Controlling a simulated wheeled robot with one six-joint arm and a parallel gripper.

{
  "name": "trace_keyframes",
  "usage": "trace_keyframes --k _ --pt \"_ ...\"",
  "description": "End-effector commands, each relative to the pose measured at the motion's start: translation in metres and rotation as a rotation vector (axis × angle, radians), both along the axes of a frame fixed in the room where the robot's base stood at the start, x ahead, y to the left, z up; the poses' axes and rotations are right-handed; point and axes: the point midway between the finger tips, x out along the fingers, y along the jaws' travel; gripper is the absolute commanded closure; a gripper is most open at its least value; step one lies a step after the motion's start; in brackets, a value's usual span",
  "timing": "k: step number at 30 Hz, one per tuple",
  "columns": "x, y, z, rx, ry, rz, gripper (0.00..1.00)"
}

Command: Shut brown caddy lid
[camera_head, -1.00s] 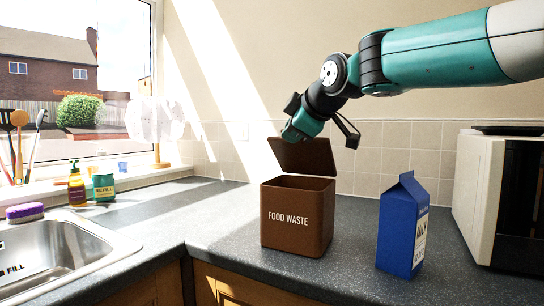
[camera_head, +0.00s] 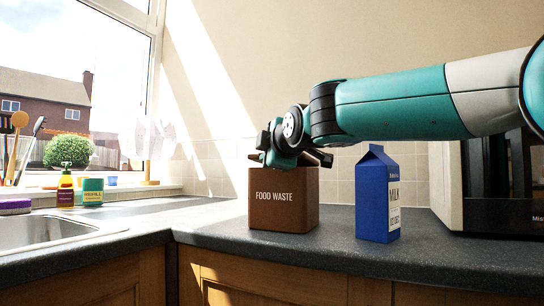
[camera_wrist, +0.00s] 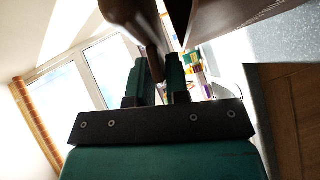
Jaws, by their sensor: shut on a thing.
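The brown food waste caddy (camera_head: 284,205) stands upright on the grey counter, its lettered front facing me. My gripper (camera_head: 272,159) is low at the caddy's top, at its left side. In the wrist view, my gripper (camera_wrist: 158,72) has its fingers on both sides of the brown lid's edge (camera_wrist: 137,28) and is shut on it. A narrow bright gap shows there between the lid and the larger brown caddy wall (camera_wrist: 230,18). In the head view the lid is mostly hidden behind my gripper, so its exact angle is unclear.
A blue milk carton (camera_head: 372,200) stands close to the caddy's right, below my arm. A microwave (camera_head: 447,185) is farther right. Soap bottles (camera_head: 66,188) and a sink (camera_head: 50,232) are at the left. The counter between sink and caddy is clear.

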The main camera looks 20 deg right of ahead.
Motion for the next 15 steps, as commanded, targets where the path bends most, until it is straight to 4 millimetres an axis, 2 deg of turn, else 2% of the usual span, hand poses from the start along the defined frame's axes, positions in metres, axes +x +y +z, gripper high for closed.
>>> trace_keyframes --k 1,14,15 --pt "0.0004 0.0021 -0.006 0.004 0.01 0.004 1.0" --pt "0.0008 0.0019 -0.0087 0.006 0.017 0.005 1.0" --pt "0.0007 0.0018 -0.0088 0.006 0.017 0.005 0.81"
